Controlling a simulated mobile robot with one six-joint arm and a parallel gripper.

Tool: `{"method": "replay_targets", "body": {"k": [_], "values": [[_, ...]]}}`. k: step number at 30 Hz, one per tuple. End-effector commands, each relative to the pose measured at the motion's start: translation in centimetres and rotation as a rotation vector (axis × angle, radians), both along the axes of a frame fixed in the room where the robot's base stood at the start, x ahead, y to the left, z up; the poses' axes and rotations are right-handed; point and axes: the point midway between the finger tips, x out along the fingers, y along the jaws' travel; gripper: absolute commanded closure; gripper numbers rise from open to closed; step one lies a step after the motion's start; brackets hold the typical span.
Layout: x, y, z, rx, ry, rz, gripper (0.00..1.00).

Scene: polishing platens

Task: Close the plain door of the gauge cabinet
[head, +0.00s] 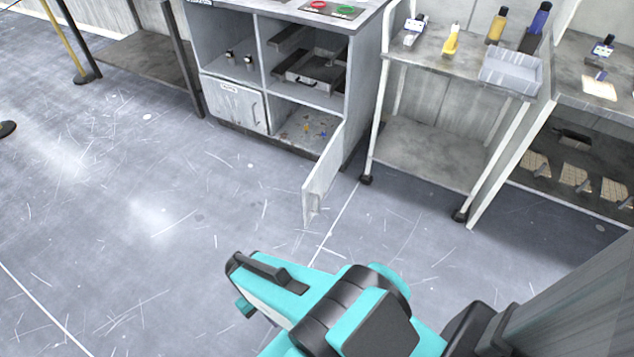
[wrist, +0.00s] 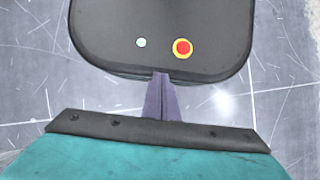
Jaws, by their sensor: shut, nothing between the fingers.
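The gauge cabinet (head: 357,100) stands at the top middle of the head view. Its plain door (head: 322,178) hangs wide open at the lower right compartment, swung out toward me and seen nearly edge-on. No label shows on the side I see. The lower left door (head: 236,104) is closed and bears a label and a handle. My gripper (wrist: 161,97) is shut and empty in the wrist view, over the floor and apart from the cabinet. In the head view my teal arm is in front of the door, with a floor gap between; the fingertips cannot be made out there.
A wheeled cart (head: 430,152) with bottles and a clear bin (head: 511,72) stands just right of the cabinet. A bench (head: 572,80) is farther right. Left is a low table (head: 140,47) and a yellow post (head: 62,38). The floor before the cabinet is clear.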

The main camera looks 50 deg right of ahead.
Motion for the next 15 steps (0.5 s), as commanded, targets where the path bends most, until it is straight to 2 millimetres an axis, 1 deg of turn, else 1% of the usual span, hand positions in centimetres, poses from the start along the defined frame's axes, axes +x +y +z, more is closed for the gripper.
{"method": "replay_targets", "body": {"k": [5,7,11,15], "values": [[1.4,-0.5,-0.6,0.019,-0.016,-0.056,1.00],[2.4,-1.2,-0.8,0.032,-0.027,-0.087,1.00],[4.7,-2.4,-1.2,0.063,-0.056,-0.179,1.00],[7.5,-4.1,-1.4,0.102,-0.096,-0.289,1.00]]}}
